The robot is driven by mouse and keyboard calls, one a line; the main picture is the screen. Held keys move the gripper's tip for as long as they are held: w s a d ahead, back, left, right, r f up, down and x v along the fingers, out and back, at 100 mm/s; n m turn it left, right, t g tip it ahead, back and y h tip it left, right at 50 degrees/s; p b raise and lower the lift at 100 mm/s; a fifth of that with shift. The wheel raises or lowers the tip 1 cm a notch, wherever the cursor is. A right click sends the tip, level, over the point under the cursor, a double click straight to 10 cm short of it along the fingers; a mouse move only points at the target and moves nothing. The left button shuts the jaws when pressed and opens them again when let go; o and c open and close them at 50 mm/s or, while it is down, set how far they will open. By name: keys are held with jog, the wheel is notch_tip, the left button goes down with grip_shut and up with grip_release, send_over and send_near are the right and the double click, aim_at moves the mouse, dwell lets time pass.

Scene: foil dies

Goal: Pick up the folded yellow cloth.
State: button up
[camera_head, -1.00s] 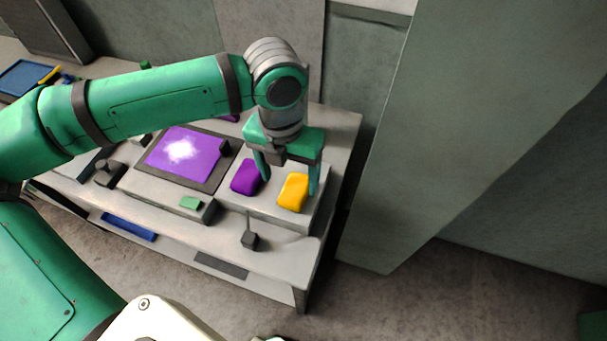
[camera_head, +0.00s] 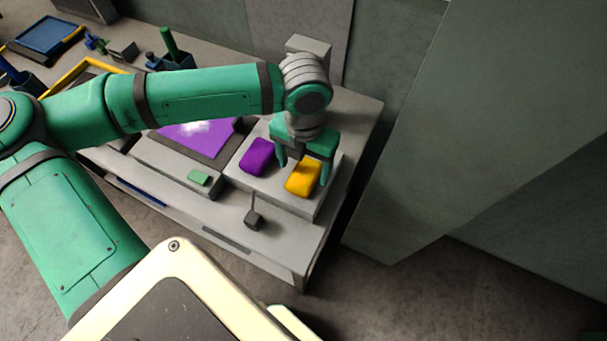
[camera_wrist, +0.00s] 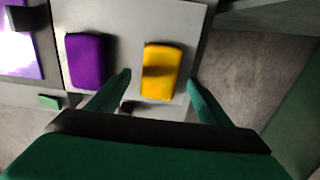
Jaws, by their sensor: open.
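The folded yellow cloth (camera_head: 304,177) lies on a light grey raised block (camera_head: 237,179) at the right end of the bench. It also shows in the wrist view (camera_wrist: 161,71), between the lines of my two fingers. My gripper (camera_head: 304,170) is open and empty. Its fingers straddle the yellow cloth in the head view, one at its left and one at its right. In the wrist view my gripper (camera_wrist: 158,82) shows both green fingertips apart, either side of the cloth. I cannot tell how high the fingertips are above the block.
A folded purple cloth (camera_head: 259,157) lies just left of the yellow one, close to my left finger. Further left is a dark-framed plate with a purple sheet (camera_head: 195,136). A small dark block with a rod (camera_head: 254,219) stands in front. A tall grey panel (camera_head: 420,140) rises at the right.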

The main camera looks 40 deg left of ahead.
aim_at(304, 174)
jog(key=shift+f, duration=1.6)
jog(key=c, duration=1.1)
jog(key=shift+c, duration=0.2)
jog(key=shift+w+r, duration=0.1)
jog(key=shift+r, duration=0.1)
